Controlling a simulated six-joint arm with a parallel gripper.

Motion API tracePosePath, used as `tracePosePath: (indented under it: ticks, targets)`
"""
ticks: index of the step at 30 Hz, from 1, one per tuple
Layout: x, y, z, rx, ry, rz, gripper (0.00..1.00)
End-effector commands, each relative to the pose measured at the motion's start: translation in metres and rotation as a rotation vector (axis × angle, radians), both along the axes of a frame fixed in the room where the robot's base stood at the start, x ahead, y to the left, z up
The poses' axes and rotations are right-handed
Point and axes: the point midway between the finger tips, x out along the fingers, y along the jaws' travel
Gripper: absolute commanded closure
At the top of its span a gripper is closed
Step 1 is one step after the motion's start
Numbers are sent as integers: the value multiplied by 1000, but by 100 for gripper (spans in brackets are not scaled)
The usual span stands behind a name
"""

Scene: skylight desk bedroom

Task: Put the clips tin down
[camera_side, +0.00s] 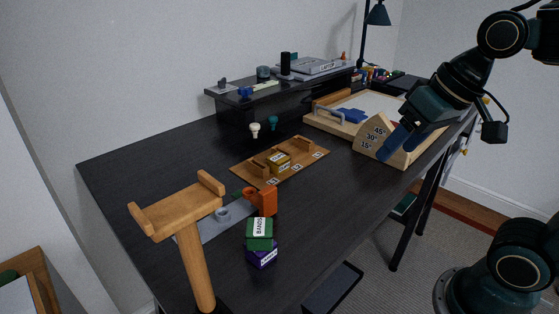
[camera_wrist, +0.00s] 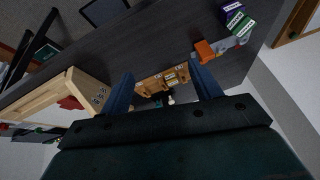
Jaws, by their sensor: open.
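A small yellow-brown tin (camera_side: 278,161) stands in a wooden rack board (camera_side: 312,156) in the middle of the desk. Its label is too small to read, so I cannot be sure that it is the clips tin. In the wrist view the tin (camera_wrist: 170,77) shows on the board, between my fingers but well beyond them. My gripper (camera_side: 398,148) is open and empty at the desk's right side, beside the angle-marked wooden block (camera_side: 372,134) and apart from the rack. Its spread blue fingers (camera_wrist: 163,68) show in the wrist view.
A green box (camera_side: 260,228) sits on a purple box (camera_side: 263,256) at the near edge, beside an orange holder (camera_side: 263,201) and a wooden T-shaped stand (camera_side: 190,225). A shallow wooden tray (camera_side: 340,127) lies at the back right. The desk's left part is bare.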

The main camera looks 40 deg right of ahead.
Motion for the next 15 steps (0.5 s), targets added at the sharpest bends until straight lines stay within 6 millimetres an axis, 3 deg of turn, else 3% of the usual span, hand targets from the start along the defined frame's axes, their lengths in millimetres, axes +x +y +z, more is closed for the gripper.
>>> tracePosePath:
  ticks: [6, 15]
  targets:
    - [-33, -10, -18, -104, -44, 113, 37]
    - [-42, -14, -25, -141, -53, 152, 37]
